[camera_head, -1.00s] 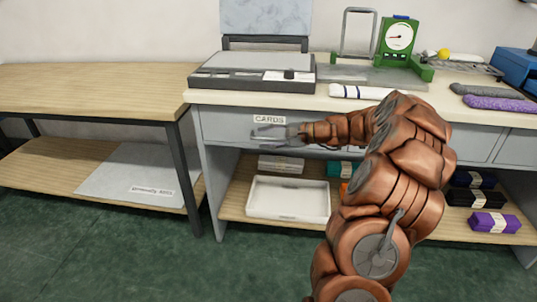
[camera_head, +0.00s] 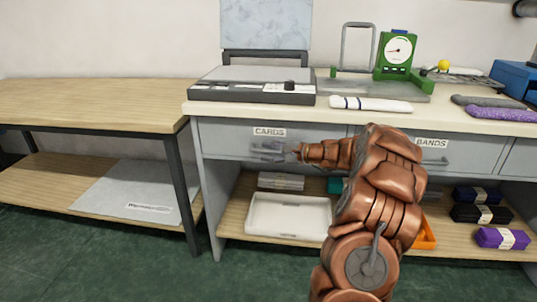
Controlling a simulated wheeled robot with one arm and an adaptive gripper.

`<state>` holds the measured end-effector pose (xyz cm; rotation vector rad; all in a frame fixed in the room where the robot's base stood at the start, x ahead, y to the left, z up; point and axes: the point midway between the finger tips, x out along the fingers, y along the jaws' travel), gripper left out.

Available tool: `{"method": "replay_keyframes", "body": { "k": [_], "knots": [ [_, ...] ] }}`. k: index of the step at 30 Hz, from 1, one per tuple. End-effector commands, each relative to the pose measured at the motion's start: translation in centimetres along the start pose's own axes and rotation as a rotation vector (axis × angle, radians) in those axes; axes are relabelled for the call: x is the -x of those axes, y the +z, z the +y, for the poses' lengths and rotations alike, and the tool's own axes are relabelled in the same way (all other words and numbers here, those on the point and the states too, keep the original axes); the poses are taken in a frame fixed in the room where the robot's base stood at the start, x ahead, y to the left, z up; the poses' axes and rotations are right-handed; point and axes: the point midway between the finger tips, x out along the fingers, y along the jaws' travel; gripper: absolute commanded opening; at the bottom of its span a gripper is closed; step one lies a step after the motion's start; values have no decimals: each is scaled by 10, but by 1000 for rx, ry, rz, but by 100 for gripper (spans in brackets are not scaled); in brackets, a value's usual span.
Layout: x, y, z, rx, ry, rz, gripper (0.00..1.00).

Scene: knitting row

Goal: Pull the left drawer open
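The left drawer (camera_head: 222,135) is a grey front labelled CARDS under the worktop. It looks shut, flush with the cabinet. My arm reaches in from the lower right.
The BANDS drawer (camera_head: 455,152) is to the right, partly behind my arm. Below, a shelf holds a white tray (camera_head: 290,228) and several wrapped bundles. A wooden table (camera_head: 90,105) stands at left. The green floor in front is clear.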

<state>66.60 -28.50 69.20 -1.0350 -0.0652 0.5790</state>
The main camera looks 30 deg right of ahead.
Motion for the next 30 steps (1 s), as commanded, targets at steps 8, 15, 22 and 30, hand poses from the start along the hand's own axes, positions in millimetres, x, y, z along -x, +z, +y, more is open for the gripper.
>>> {"method": "replay_keyframes", "body": {
  "k": [8, 15, 22, 30],
  "knots": [
    [-3, 0, 0, 1, 1, 0, 39],
    [-3, 0, 0, 1, 1, 1, 18],
    [-3, 0, 0, 1, 1, 1, 0],
    [-2, 0, 0, 1, 1, 1, 0]
  ]
}}
